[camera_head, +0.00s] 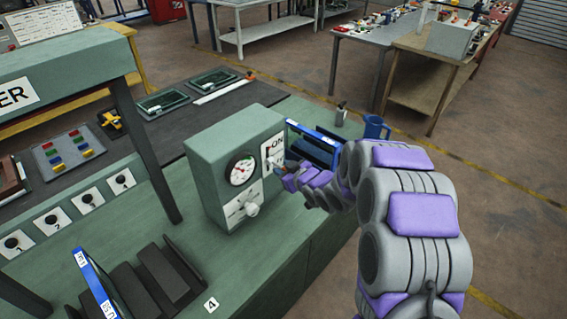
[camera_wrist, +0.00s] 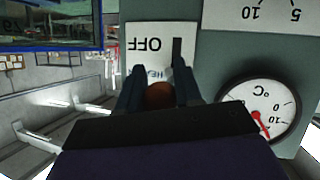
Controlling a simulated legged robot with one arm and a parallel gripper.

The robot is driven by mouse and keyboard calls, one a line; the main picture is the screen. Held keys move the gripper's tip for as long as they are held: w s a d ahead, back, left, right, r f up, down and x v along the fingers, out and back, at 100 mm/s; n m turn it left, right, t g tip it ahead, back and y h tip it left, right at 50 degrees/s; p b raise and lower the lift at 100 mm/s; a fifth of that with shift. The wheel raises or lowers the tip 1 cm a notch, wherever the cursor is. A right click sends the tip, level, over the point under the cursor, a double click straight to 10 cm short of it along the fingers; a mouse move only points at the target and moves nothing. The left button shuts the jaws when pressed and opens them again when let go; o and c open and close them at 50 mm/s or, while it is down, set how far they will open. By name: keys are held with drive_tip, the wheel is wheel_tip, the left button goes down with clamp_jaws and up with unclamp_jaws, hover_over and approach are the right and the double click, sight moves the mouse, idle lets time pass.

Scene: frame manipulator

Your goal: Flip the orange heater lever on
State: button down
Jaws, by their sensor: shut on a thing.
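The green heater box (camera_head: 208,165) stands on the green bench, with a white switch plate (camera_head: 273,149) marked ON at its top. In the wrist view the plate (camera_wrist: 145,42) appears inverted, with OFF and the end of a dark slot showing. My gripper (camera_head: 285,176) is at the plate, below the ON mark. In the wrist view my gripper (camera_wrist: 158,88) has its two dark fingers on either side of the lever's round orange-brown knob (camera_wrist: 159,97), shut on it. The fingers hide the lever's shaft, so its exact position is unclear.
A temperature dial (camera_head: 242,169) and a white knob (camera_head: 252,208) are on the box left of my gripper. A blue-edged frame (camera_head: 316,145) stands behind the gripper, near a blue mug (camera_head: 374,128). Another blue-edged frame (camera_head: 95,284) stands in a dark holder at front left.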

drive_tip(key=shift+r+g+h+p, duration=0.65)
drive_tip(key=shift+g+h+p, duration=0.15)
drive_tip(key=shift+p, duration=1.75)
drive_tip(key=shift+g+h+p, duration=0.3)
drive_tip(key=shift+p, duration=0.45)
drive_tip(key=c, duration=0.8)
unclamp_jaws()
drive_tip(key=shift+a, duration=0.1)
drive_tip(key=p+v, duration=0.1)
drive_tip(key=v, duration=1.6)
drive_tip(key=shift+s, duration=0.1)
drive_tip(key=shift+d, duration=0.2)
